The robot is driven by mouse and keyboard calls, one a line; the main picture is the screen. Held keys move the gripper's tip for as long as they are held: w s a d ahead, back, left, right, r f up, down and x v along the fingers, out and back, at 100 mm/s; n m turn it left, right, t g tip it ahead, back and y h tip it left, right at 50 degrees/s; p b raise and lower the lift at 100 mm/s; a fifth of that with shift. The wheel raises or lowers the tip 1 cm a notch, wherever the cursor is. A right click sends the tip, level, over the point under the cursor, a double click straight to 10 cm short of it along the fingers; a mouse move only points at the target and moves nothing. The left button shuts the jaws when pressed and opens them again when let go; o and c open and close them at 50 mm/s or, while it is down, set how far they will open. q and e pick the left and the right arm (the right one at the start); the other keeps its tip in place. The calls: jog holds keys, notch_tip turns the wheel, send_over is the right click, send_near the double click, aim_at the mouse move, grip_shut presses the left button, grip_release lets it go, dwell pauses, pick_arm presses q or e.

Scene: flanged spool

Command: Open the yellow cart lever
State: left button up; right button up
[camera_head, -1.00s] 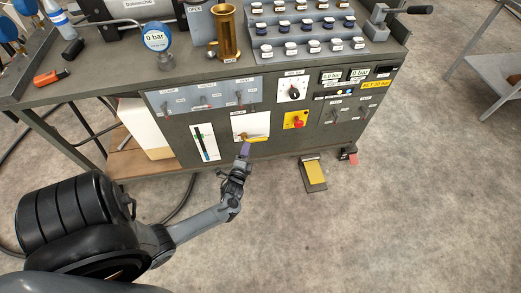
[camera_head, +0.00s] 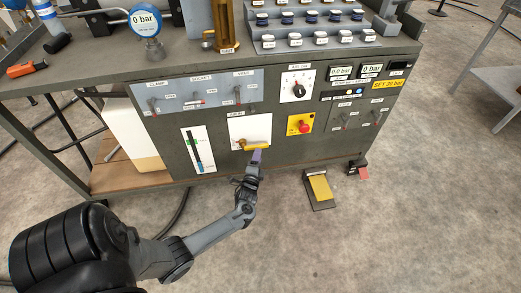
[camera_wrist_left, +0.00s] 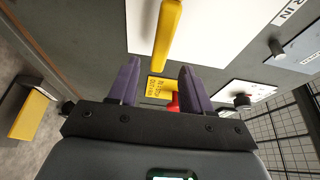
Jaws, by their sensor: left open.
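The yellow lever (camera_head: 257,147) sits on a white panel (camera_head: 262,125) on the cart's front, with a brass valve body (camera_head: 241,144) at its left end. It lies roughly level and points right. My left gripper (camera_head: 257,157) is just in front of and below the lever's free end. In the left wrist view, the purple fingers of the gripper (camera_wrist_left: 158,72) are apart. The lever (camera_wrist_left: 167,35) shows beyond them, its near end in line with the gap. I cannot tell whether either finger touches it. My right gripper is not in view.
A red knob on a yellow plate (camera_head: 300,124) is right of the lever; the red knob (camera_wrist_left: 173,103) also shows in the left wrist view. A blue-liquid gauge (camera_head: 198,150) is left. A yellow pedal (camera_head: 320,187) stands on the floor. Clear floor lies in front.

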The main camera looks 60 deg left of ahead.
aim_at(261, 146)
pick_arm(q)
jog(key=shift+b+x, duration=1.6)
jog(key=shift+x, duration=1.8)
grip_shut()
